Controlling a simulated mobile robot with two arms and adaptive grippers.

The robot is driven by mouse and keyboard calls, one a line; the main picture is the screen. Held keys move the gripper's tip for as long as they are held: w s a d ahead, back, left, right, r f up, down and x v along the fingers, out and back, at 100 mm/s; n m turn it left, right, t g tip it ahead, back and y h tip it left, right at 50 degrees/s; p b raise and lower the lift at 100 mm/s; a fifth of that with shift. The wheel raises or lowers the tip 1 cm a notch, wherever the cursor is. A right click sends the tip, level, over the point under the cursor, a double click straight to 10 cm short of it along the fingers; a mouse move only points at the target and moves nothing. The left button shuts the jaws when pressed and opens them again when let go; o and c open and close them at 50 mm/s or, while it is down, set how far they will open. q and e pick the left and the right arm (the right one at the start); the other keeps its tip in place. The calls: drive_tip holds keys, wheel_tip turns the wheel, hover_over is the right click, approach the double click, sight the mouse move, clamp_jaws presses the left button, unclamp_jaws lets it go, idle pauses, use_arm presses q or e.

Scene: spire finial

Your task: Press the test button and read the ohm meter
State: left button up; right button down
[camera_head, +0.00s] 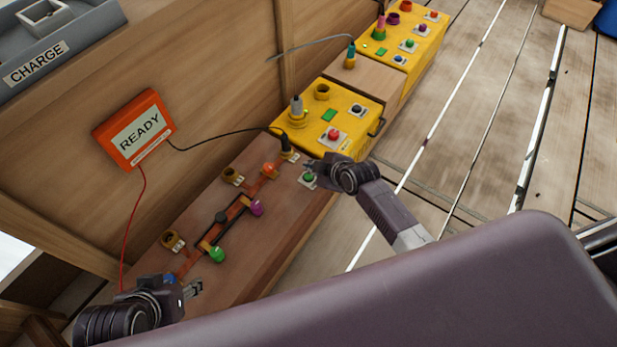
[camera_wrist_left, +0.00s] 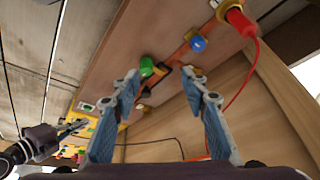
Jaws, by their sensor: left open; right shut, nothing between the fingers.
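An orange box with a display reading READY (camera_head: 140,128), which looks like the meter, hangs on the wooden wall. A green button (camera_head: 308,179) on a small pale plate sits near the bench's front edge. My right gripper (camera_head: 309,168) is shut and empty, its tips right by this button; contact cannot be told. It also shows in the left wrist view (camera_wrist_left: 80,128). My left gripper (camera_head: 194,289) is open and empty over the bench's near end; its spread fingers show in the left wrist view (camera_wrist_left: 162,88). Which button is the test button cannot be read.
The bench (camera_head: 265,235) carries an orange bar with colored knobs. A yellow box (camera_head: 360,105) with a red button stands beyond, and another yellow box (camera_head: 425,40) farther back. A red wire (camera_head: 127,225) and a black cable run from the meter. A CHARGE tray (camera_head: 70,40) is upper left.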

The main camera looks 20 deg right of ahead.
sight(310, 177)
drive_tip(key=shift+f+b, duration=0.6)
drive_tip(key=shift+f, duration=0.3)
use_arm(q)
drive_tip(key=w+d+r+t, duration=0.2)
drive_tip(key=w+r+t, duration=0.1)
drive_tip(key=w, duration=0.4)
drive_tip(key=shift+d+t+h, duration=0.15)
drive_tip(key=shift+t+h, duration=0.15)
drive_tip(key=shift+h, duration=0.1)
use_arm(e)
drive_tip(key=shift+f, duration=0.1)
use_arm(q)
drive_tip(key=shift+w, duration=0.1)
use_arm(e)
drive_tip(key=shift+f, duration=0.1)
drive_tip(key=shift+f, duration=0.3)
use_arm(q)
drive_tip(key=shift+w+d+r+t, duration=0.3)
drive_tip(key=shift+w+r+t, duration=0.2)
drive_tip(key=shift+w+r, duration=0.35)
drive_tip(key=shift+w+d+f+b, duration=0.1)
drive_tip(key=shift+f+b, duration=0.05)
drive_tip(key=shift+b, duration=0.15)
use_arm(e)
drive_tip(key=shift+f, duration=0.15)
